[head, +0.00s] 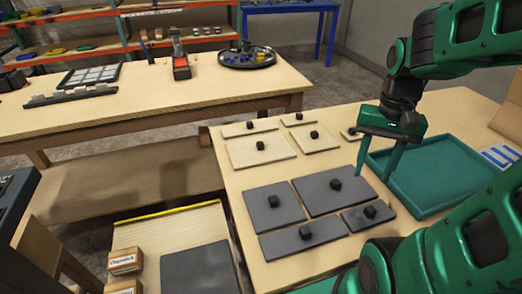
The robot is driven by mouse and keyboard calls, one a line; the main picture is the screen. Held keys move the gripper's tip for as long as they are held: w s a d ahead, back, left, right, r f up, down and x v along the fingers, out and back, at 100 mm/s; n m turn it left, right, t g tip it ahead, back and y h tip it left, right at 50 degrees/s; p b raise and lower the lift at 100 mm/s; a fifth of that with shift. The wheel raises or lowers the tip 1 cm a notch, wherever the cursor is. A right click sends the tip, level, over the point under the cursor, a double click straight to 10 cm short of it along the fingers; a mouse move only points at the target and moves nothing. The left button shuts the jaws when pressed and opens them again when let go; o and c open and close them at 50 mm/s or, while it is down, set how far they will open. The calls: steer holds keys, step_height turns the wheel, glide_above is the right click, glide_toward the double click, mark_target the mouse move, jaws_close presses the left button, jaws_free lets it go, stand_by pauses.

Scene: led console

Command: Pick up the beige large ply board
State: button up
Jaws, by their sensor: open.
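Several beige boards with black knobs lie flat at the far left of the near table. The largest of them, the beige large ply board (243,153), lies at the left edge of the table, with its black knob (260,145) upright near its middle. A narrower beige board (314,141) lies beside it on the right, and smaller beige ones lie behind. My gripper (374,178) is open and empty, fingers pointing down, at the left side of the teal tray. It is well to the right of the large beige board and apart from it.
Several dark grey boards (264,217) with black knobs lie nearer on the same table (225,180). The teal tray (440,170) fills the right side and looks empty. Small boxes (125,262) stand on a lower surface at left. Another wooden table (220,85) stands behind.

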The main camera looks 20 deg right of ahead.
mark_target(265, 147)
steer(key=w+a+f+m+y, duration=0.2)
steer(key=w+f, duration=0.1)
steer(key=w, duration=0.5)
steer(key=w+a+f+m+g+y, duration=0.1)
steer(key=w+f, duration=0.3)
steer(key=w, duration=0.4)
steer(key=w+a+f+m+y, duration=0.3)
steer(key=w+a+y, duration=0.1)
steer(key=w, duration=0.5)
steer(key=shift+f, duration=0.4)
steer(key=w+y, duration=0.1)
steer(key=w+m+y, duration=0.1)
steer(key=w, duration=0.1)
steer(key=w+m+y, duration=0.1)
steer(key=shift+w+a+f, duration=0.2)
steer(key=shift+w+a, duration=0.05)
steer(key=shift+w, duration=0.1)
steer(key=w, duration=0.1)
steer(key=w+m+t+y, duration=0.1)
steer(key=w+d+r+y, duration=0.1)
steer(key=shift+w+d+m, duration=0.1)
steer(key=shift+m, duration=0.3)
steer(key=shift+w+d+r+t+y, duration=0.25)
steer(key=shift+w+d+t+y, duration=0.05)
steer(key=shift+w+y, duration=0.2)
steer(key=shift+a+m, duration=0.2)
steer(key=shift+m, duration=0.1)
steer(key=x, duration=0.5)
steer(key=shift+a, duration=0.15)
steer(key=shift+x, duration=2.5)
